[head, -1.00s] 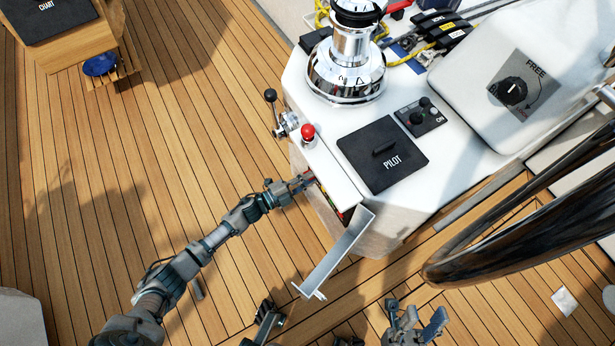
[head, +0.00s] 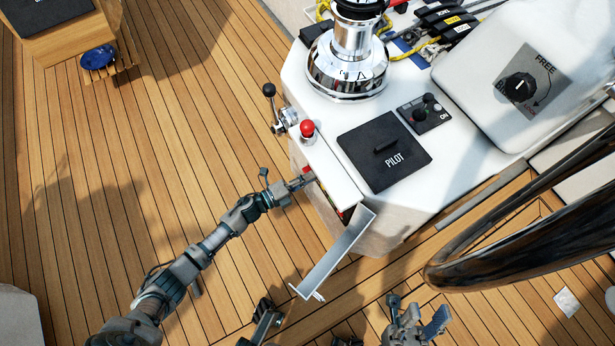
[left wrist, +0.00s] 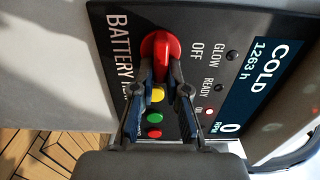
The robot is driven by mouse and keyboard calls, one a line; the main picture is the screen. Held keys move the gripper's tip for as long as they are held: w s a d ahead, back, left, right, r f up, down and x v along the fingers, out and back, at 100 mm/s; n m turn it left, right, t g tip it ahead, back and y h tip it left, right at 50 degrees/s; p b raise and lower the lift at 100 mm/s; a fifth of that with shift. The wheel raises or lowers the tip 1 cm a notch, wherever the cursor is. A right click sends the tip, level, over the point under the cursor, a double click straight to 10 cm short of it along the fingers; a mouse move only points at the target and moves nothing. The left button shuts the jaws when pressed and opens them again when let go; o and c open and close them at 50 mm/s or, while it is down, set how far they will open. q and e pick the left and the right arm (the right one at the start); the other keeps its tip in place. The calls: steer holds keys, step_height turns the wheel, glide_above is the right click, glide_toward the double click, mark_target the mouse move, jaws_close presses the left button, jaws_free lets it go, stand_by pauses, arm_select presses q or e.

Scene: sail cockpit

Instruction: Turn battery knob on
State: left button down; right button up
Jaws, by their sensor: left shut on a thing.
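The red battery knob (left wrist: 160,48) sits on a dark panel (left wrist: 207,50) in the left wrist view, beside the words BATTERY and OFF. My left gripper (left wrist: 163,75) is shut on the red knob, one finger on each side of its handle. In the head view my left gripper (head: 306,180) reaches the side of the white console, under its top edge, and the knob is mostly hidden there. My right gripper (head: 418,312) is low in the head view, away from the console, with its fingers apart and nothing between them.
Yellow, green and red buttons (left wrist: 154,117) are close to the left fingers. A display (left wrist: 262,75) reads COLD. An open metal flap (head: 335,255) sticks out below the console (head: 330,165). A dark wheel rim (head: 500,240) is at right.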

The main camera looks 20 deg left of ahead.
arm_select(q)
steer(key=shift+s+d+f, duration=0.2)
steer(key=shift+f, duration=0.1)
steer(key=c, duration=1.3)
jaws_free()
steer(key=shift+o, duration=0.6)
steer(key=shift+w, duration=0.1)
steer(key=v, duration=1.2)
steer(key=shift+a, duration=0.1)
